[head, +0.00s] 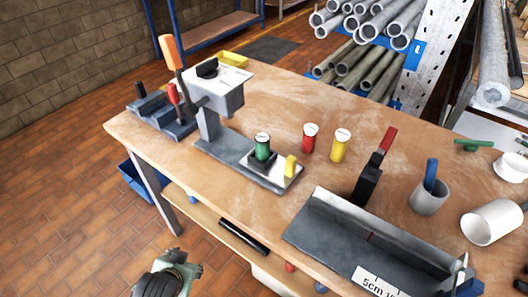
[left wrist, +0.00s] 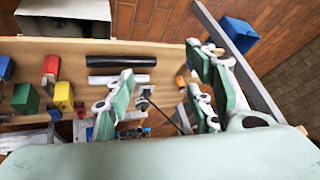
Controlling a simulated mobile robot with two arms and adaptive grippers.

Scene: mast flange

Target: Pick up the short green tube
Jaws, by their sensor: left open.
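A short green tube (head: 263,147) with a pale top stands upright in a dark holder on the grey fixture plate (head: 245,168) on the workbench. Another short green piece (left wrist: 25,98) shows at the left of the left wrist view, among coloured pieces that seem to lie on the shelf below the bench top; I cannot tell its exact shape. My left gripper (head: 178,268) is in front of the bench's near edge, low and well apart from the standing green tube. In the left wrist view its fingers (left wrist: 160,100) are spread with nothing held. My right gripper is not in view.
A red tube (head: 310,138) and a yellow tube (head: 339,146) stand right of the fixture. A small yellow block (head: 290,166) sits on its plate. A press-like head (head: 218,88) rises behind. A grey trough (head: 365,245) fills the front right. A black cylinder (head: 243,236) lies on the lower shelf.

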